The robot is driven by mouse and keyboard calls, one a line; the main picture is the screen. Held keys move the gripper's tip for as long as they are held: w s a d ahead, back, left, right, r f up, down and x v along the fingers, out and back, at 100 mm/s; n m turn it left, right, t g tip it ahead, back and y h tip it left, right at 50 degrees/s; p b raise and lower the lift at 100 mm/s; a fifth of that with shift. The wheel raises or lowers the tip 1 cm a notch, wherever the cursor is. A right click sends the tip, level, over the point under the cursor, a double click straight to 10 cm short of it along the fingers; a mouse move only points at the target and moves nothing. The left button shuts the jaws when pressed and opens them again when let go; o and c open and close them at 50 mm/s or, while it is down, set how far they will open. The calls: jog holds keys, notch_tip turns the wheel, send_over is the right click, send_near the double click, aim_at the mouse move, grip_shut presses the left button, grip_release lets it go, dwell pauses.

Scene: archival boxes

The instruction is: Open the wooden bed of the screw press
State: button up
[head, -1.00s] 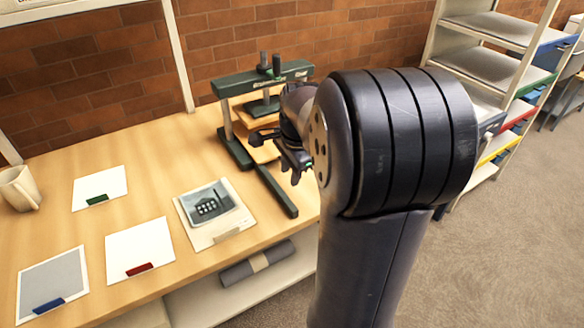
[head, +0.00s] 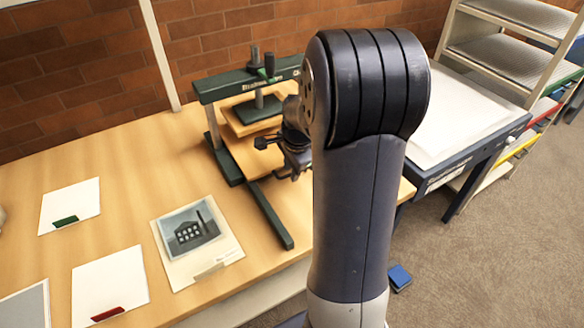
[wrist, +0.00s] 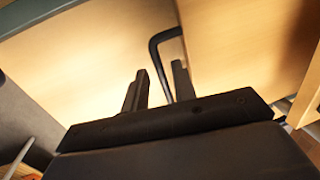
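The screw press (head: 248,85) has a dark green frame and stands on the wooden table against the brick wall. Its wooden bed (head: 240,153) lies low between the frame's feet, below the wooden pressing board (head: 240,123), partly hidden by my arm. My gripper (head: 287,160) is at the right front of the bed. In the wrist view the two dark fingers (wrist: 160,85) are apart. A thin dark bent handle (wrist: 155,52) runs up between them against pale wood. I cannot tell whether a finger touches it.
A photograph on paper (head: 190,232) lies left of the press's long green foot (head: 270,215). White sheets with coloured tabs (head: 70,205) lie farther left. Right of my arm are a dark-framed table with a white top (head: 455,120) and shelves (head: 510,50). A blue object (head: 399,277) is on the floor.

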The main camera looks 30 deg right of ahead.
grip_shut()
jog(key=shift+s, duration=0.15)
jog(key=s, duration=1.7)
jog(key=shift+s+d, duration=0.1)
jog(key=shift+d, duration=0.15)
jog(key=shift+o, duration=0.8)
grip_release()
